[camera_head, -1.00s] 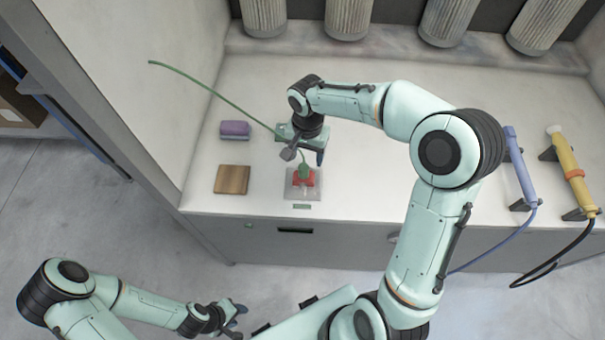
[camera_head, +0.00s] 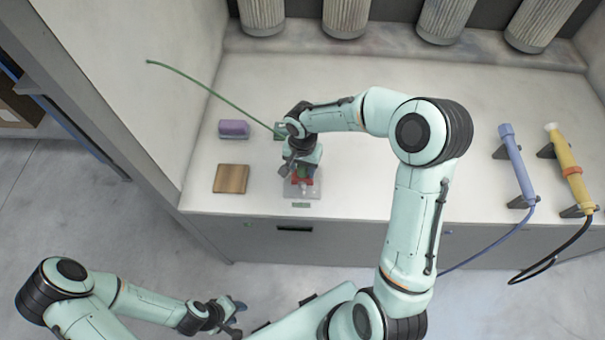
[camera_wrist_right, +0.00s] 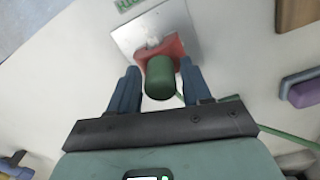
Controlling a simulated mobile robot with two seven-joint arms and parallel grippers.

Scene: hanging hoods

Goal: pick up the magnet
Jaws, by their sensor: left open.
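The magnet appears to be the red piece with a green cylindrical top; its red part (camera_head: 302,181) sits on a grey square plate (camera_head: 311,194) near the counter's front edge. In the right wrist view, its green top (camera_wrist_right: 160,77) points toward the camera and its red part (camera_wrist_right: 172,47) shows behind. My right gripper (camera_wrist_right: 160,72) has its blue fingers apart, one on each side of the green top, with narrow gaps visible. In the head view, my right gripper (camera_head: 299,165) partly covers the magnet from above. My left gripper (camera_head: 237,318) is open, low and away from the counter.
A thin green rod (camera_head: 210,92) slants from upper left toward my right gripper. A purple-grey block (camera_head: 234,128) and a wooden block (camera_head: 231,179) lie left of the plate. Blue (camera_head: 516,165) and yellow (camera_head: 571,167) tools rest in holders at right. The middle counter is clear.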

